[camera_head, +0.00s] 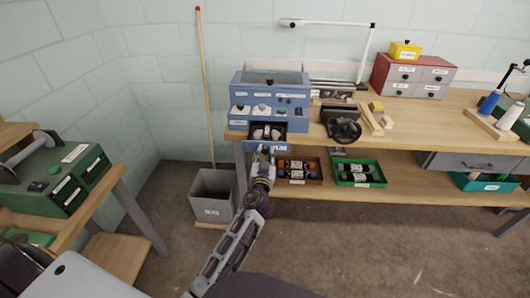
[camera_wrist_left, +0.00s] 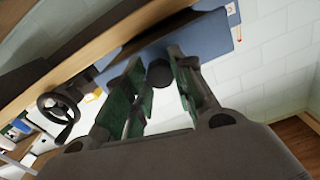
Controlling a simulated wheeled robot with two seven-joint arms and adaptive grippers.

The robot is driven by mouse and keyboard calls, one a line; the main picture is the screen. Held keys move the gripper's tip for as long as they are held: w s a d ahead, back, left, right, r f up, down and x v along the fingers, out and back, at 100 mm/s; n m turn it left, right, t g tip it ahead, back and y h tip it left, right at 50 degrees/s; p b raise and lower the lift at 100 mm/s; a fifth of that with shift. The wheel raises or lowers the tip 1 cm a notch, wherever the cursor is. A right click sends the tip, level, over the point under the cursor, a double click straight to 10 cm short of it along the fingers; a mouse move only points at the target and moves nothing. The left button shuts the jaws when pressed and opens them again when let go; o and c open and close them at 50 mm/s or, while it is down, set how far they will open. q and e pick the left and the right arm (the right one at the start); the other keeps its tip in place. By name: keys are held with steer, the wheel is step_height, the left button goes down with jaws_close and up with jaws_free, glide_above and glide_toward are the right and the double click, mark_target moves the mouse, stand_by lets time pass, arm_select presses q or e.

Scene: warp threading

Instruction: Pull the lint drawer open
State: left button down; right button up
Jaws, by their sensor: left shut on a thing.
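A blue cabinet (camera_head: 270,84) with labelled fronts stands on the wooden bench. One lower drawer (camera_head: 281,141) is out of it, with grey and dark pieces showing inside; its label is too small to read. My left gripper (camera_head: 262,152) is at the front of this drawer. In the left wrist view my left gripper (camera_wrist_left: 158,88) has its green-padded fingers on either side of a dark round knob (camera_wrist_left: 159,73) and is shut on it. The blue drawer front (camera_wrist_left: 208,38) is behind the knob. My right gripper is in neither view.
A grey bin (camera_head: 212,196) stands below, left of my left arm. Orange (camera_head: 312,181) and green (camera_head: 376,183) trays lie on the lower shelf. A vise (camera_head: 342,122) stands right of the cabinet, and a pole (camera_head: 203,80) leans on the wall. The floor ahead is open.

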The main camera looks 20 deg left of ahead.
arm_select(q)
steer(key=shift+s+d, duration=0.15)
steer(key=shift+s, duration=0.1)
steer(key=c, duration=1.1)
jaws_free()
steer(key=shift+c, duration=0.2)
step_height(320, 180, up, 10)
stand_by(0.4)
